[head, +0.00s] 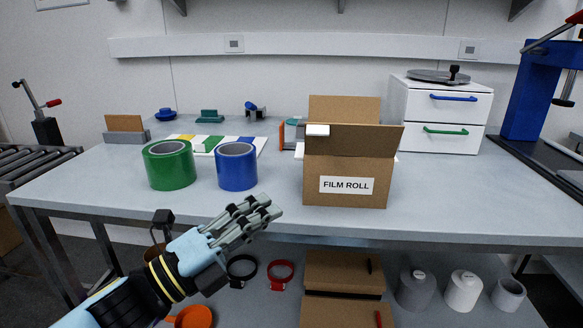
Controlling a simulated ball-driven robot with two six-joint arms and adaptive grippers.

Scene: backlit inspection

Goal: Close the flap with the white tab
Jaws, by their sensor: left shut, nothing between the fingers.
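A brown cardboard box (340,170) labelled FILM ROLL stands on the bench, right of centre, with its top open. One flap (365,137) stands raised at the front of the top, with a white tab (317,130) at its upper left corner. Another flap (345,107) stands upright behind it. The box's inside is hidden. My left gripper (268,208) is shut and empty. It shows below and left of the box, in front of the bench edge, apart from box and flap. My right gripper is not in view.
A green tape roll (169,165) and a blue tape roll (237,166) stand left of the box. A white drawer unit (441,113) stands behind right, and a blue press (530,95) at far right. The bench (460,195) is clear right of the box.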

